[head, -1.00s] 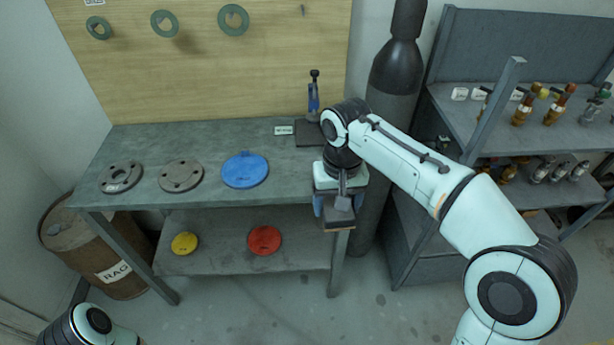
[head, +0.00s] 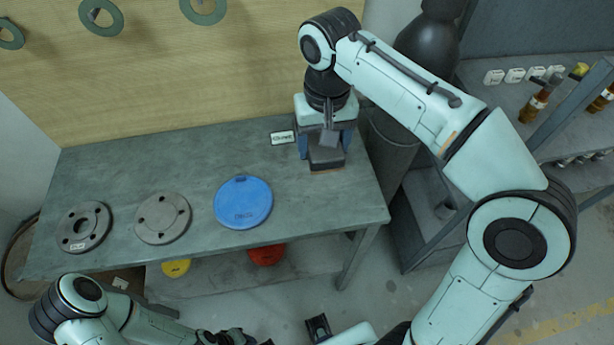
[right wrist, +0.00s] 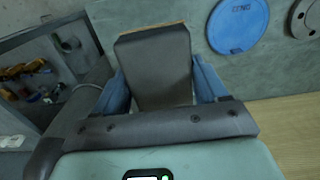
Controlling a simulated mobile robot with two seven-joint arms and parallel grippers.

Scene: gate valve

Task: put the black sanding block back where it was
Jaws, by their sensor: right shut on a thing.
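The black sanding block (head: 327,158) shows as a dark block with a thin tan lower edge. My right gripper (head: 325,150) is shut on it, over the back right part of the workbench. In the right wrist view the block (right wrist: 158,65) sits between the two blue fingers of my right gripper (right wrist: 163,80). I cannot tell whether the block touches the bench top. A white label card (head: 283,137) lies just left of the gripper. My left gripper (head: 232,338) shows only partly at the bottom edge; its jaws are unclear.
The workbench (head: 120,170) holds a blue disc (head: 243,203) and two grey flanges (head: 162,218) (head: 84,228). Yellow and red discs lie on the lower shelf. Gaskets hang on the back board. A dark gas cylinder (head: 430,45) and a shelf rack stand at the right.

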